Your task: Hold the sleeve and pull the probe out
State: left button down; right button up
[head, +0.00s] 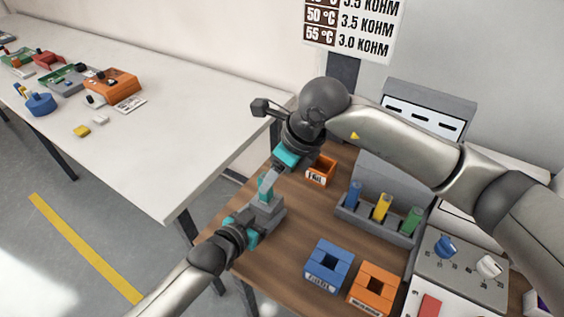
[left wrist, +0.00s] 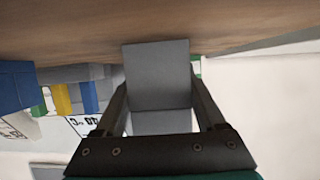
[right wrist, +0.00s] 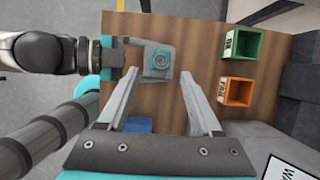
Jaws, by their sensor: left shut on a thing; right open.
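The sleeve is a grey block (head: 270,217) near the left edge of the brown table. My left gripper (head: 250,222) is shut on its side; the left wrist view shows the grey sleeve (left wrist: 157,75) between both fingers. The teal probe (head: 265,187) stands up from the top of the sleeve. In the right wrist view the probe (right wrist: 161,61) looks like a teal ring seated in the sleeve. My right gripper (right wrist: 160,78) is open above it, pointing down, its fingers to either side. Whether a finger touches the probe is unclear.
An orange FAIL box (head: 320,171) stands behind; a green OK box (right wrist: 243,45) shows in the right wrist view. A rack (head: 378,223) holds blue, yellow and green pieces. Blue (head: 328,264) and orange (head: 374,288) boxes stand in front. A knobbed panel (head: 462,268) is at the right.

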jog(key=x, duration=0.7)
jog(key=shift+a+f, duration=0.1)
grip_shut()
jog(key=c, duration=0.6)
grip_release()
grip_shut()
jog(key=shift+r, duration=0.25)
jog(key=shift+r, duration=1.35)
